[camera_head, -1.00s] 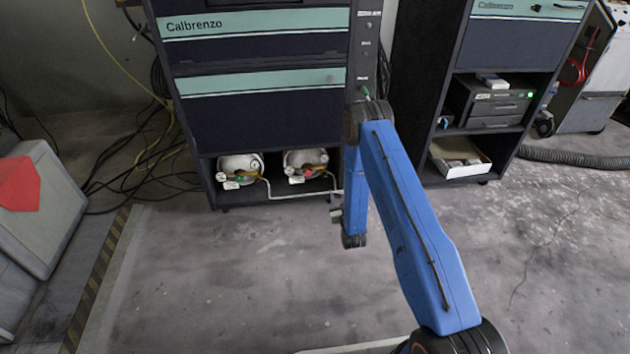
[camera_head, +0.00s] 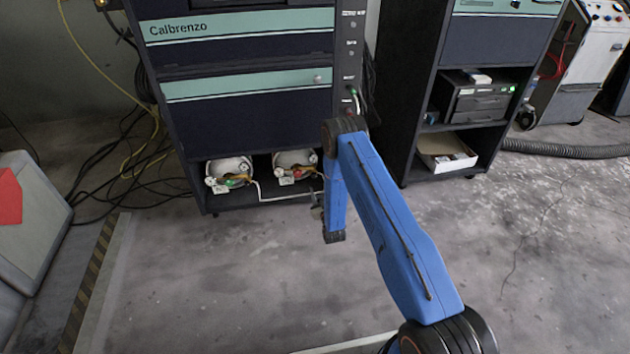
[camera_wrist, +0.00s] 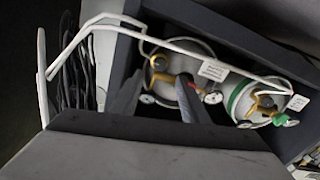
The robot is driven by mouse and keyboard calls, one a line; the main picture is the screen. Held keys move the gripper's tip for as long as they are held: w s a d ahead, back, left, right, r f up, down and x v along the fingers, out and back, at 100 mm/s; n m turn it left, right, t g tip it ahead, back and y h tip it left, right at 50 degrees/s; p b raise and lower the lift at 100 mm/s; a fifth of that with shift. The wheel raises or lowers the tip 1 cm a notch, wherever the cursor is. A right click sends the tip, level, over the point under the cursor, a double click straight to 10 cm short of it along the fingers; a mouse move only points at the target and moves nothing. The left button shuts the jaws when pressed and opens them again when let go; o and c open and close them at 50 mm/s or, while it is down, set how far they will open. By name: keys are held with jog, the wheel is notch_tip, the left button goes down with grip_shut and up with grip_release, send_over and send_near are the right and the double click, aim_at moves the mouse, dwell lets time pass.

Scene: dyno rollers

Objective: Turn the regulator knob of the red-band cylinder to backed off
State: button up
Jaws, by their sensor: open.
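Two white cylinders lie side by side in the low bay of the Calbrenzo cabinet. In the head view the right one (camera_head: 290,158) shows a bit of red at its brass regulator; the left one (camera_head: 230,168) shows green. In the wrist view the order is swapped: the cylinder with red (camera_wrist: 200,62) is at centre and the green-banded cylinder (camera_wrist: 240,97) at right. My gripper (camera_wrist: 158,80) is open and empty, its fingers in front of the red cylinder. Its regulator knob (camera_wrist: 193,85) shows as a small red patch, partly hidden by the right finger. In the head view my gripper (camera_head: 318,212) is partly hidden.
The cabinet (camera_head: 240,115) stands over the bay, whose walls and floor bound the cylinders. A white hose (camera_wrist: 215,60) runs across them, with a white tag (camera_wrist: 213,70). A second cabinet (camera_head: 395,120) stands at right. The floor (camera_head: 200,280) in front is clear.

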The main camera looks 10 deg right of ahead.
aim_at(314, 177)
jog(key=w, duration=0.8)
jog(key=shift+w+a, duration=0.1)
jog(key=shift+w, duration=0.1)
grip_shut()
